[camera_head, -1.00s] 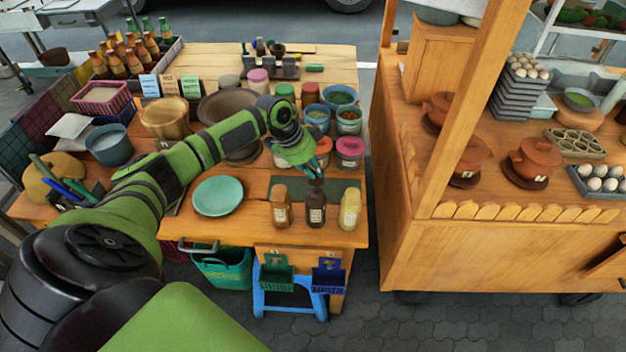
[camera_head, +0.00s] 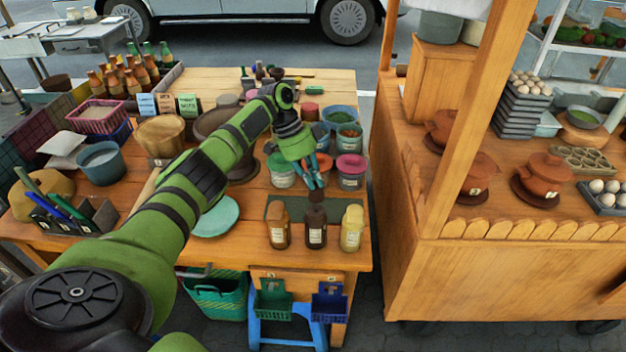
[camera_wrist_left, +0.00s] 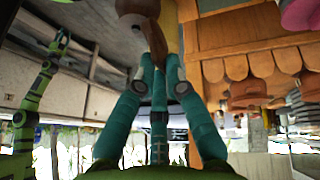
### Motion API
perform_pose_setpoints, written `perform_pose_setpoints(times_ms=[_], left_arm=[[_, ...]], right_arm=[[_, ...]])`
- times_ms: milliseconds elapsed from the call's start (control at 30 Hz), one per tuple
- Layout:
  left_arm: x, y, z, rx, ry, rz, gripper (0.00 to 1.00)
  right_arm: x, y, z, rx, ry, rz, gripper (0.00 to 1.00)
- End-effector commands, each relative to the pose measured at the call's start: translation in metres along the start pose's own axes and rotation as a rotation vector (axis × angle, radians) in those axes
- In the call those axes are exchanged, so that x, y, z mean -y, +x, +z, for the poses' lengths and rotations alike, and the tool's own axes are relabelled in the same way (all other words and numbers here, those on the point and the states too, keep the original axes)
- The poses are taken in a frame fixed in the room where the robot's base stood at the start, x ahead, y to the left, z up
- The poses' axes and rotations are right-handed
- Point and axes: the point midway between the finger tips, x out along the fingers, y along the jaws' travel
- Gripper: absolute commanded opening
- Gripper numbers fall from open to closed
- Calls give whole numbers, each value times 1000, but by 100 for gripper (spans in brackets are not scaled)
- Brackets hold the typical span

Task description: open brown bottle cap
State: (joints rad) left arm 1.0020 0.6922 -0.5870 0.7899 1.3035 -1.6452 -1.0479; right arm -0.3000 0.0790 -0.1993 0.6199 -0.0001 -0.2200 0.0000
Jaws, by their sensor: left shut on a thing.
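A dark brown bottle (camera_head: 315,229) with a brown cap (camera_head: 315,195) stands upright near the front right of the wooden table, in the middle of a row of three. An orange-brown bottle (camera_head: 279,229) is on its left and a yellow bottle (camera_head: 351,229) on its right. My left gripper (camera_head: 314,187) points down over the dark brown bottle, its teal fingers closed at the cap. In the left wrist view, the fingers (camera_wrist_left: 156,60) come together on the brown cap (camera_wrist_left: 152,36). Whether the cap is loose from the neck is unclear.
Jars with coloured lids, such as a pink-lidded one (camera_head: 351,167), stand close behind the bottles. A teal plate (camera_head: 216,216) lies left of them, partly behind my arm. A wooden cart (camera_head: 500,270) stands to the right across a narrow gap.

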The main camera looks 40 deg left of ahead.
Motion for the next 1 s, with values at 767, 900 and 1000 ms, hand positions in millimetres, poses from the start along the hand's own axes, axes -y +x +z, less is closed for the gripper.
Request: perform_pose_setpoints(times_ms=[767,900,1000], left_arm=[[0,-6,1,3,-1,1,37],[0,-29,0,2,-1,0,37],[1,-51,0,1,-1,-1,37]], right_arm=[[-2,0,1,1,-3,2,40],[-1,0,0,0,-2,1,40],[-1,0,0,0,-1,1,40]])
